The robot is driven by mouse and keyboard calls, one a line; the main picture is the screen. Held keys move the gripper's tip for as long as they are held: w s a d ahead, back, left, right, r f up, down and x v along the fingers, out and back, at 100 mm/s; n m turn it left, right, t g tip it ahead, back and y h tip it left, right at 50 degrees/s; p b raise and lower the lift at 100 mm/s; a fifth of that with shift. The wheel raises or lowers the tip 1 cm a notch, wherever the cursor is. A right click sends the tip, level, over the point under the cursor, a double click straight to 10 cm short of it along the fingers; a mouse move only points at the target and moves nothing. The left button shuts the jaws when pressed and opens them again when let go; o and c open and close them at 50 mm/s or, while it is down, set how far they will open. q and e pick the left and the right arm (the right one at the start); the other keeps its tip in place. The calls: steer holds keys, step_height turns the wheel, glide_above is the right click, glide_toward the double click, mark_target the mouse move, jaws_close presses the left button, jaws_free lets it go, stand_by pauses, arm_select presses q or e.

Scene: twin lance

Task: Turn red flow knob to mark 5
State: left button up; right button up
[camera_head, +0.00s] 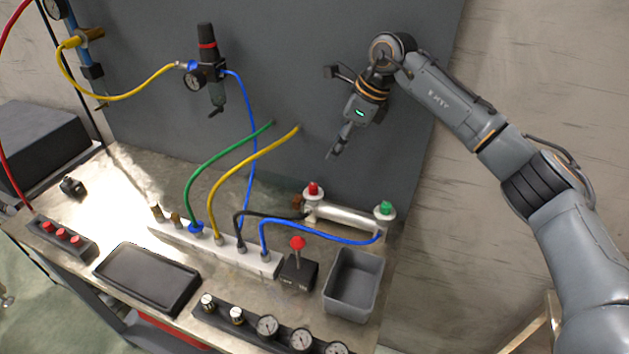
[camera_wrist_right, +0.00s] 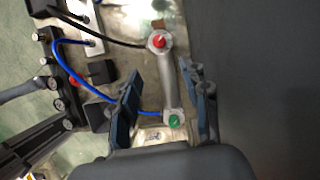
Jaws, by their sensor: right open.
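The red flow knob (camera_head: 313,188) stands on the left end of a silver cylinder (camera_head: 346,214) at the back right of the bench. A green knob (camera_head: 385,208) stands on its right end. My right gripper (camera_head: 335,152) is above and behind the cylinder, apart from it, pointing down. In the right wrist view my right gripper (camera_wrist_right: 168,88) is open and empty, with its fingers on either side of the cylinder's image. The red knob (camera_wrist_right: 158,41) shows beyond the fingertips, and the green knob (camera_wrist_right: 173,121) shows between the fingers. The knob's marks are too small to read. My left gripper is not seen.
A black and a blue hose (camera_head: 320,237) run to the cylinder. A black box with a red-topped lever (camera_head: 297,243) and a grey bin (camera_head: 352,284) stand in front. A dark upright panel (camera_head: 300,80) rises behind. Gauges (camera_head: 267,326) line the front edge.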

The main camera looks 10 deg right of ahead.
mark_target(313, 185)
steer(key=p+x, duration=0.3)
steer(key=x, duration=0.9)
steer(key=shift+w+a+f+p, duration=0.1)
steer(key=shift+a+f+p, duration=0.2)
steer(key=shift+f+p, duration=0.05)
steer(key=shift+w+f, duration=0.1)
steer(key=shift+f, duration=0.2)
jaws_close()
